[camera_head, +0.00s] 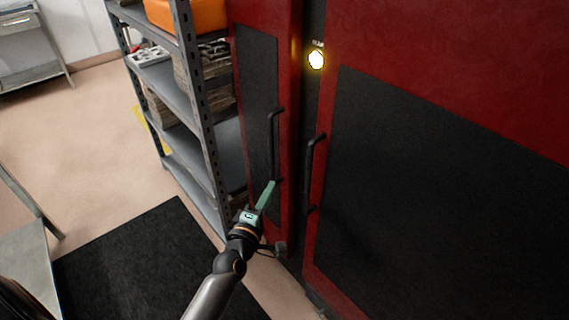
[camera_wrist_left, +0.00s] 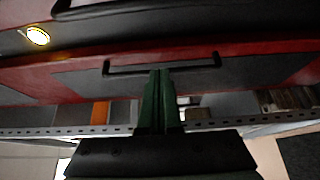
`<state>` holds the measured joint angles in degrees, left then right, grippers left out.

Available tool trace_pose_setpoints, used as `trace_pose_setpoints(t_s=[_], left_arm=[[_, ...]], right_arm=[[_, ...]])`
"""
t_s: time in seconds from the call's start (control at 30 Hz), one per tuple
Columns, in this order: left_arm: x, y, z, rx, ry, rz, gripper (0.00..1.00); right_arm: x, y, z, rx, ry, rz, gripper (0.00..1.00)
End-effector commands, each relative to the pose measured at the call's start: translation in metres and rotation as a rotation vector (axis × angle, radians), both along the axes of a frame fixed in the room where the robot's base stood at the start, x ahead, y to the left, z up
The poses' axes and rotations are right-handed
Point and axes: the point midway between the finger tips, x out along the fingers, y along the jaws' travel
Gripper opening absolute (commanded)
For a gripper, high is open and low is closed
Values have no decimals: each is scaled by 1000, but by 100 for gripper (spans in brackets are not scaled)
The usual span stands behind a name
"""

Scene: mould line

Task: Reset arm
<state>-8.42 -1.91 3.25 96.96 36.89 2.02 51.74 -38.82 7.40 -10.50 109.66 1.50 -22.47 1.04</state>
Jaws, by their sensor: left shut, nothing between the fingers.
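My left gripper (camera_head: 268,192) reaches in from the bottom of the head view, in front of the narrow left door of a red machine. Its green fingers are shut with nothing between them. In the left wrist view the closed fingers (camera_wrist_left: 160,78) point at the left door's black handle (camera_wrist_left: 160,66), and their tips overlap it in the picture. In the head view that handle (camera_head: 271,140) stands just above the fingertips. I cannot tell whether the fingers touch it. My right gripper is in neither view.
The large right door (camera_head: 440,190) has its own black handle (camera_head: 311,165). A lit round yellow-white lamp (camera_head: 316,60) sits above. A grey metal shelf (camera_head: 197,110) with an orange bin (camera_head: 180,14) stands left of the machine. A black mat (camera_head: 140,260) lies on open floor.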

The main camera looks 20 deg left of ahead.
Motion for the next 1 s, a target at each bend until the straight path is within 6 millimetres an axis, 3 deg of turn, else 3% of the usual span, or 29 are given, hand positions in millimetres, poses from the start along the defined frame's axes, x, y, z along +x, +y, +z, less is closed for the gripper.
trace_pose_setpoints(t_s=[0.17,0.27,0.37,0.5,0.7,0.83,1.0], left_arm=[[-3,-1,-1,7,4,-2,0],[-14,-10,-14,106,54,-39,0],[-45,-31,-44,360,168,-143,0],[-113,-62,-96,827,342,-375,0],[-202,-85,-142,1327,461,-694,0],[-230,-89,-153,1474,479,-800,0],[-235,-89,-156,1507,480,-820,0]], right_arm=[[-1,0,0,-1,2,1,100],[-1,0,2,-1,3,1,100],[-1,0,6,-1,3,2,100],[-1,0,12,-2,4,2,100],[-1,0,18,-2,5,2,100],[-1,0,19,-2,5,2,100],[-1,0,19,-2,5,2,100]])
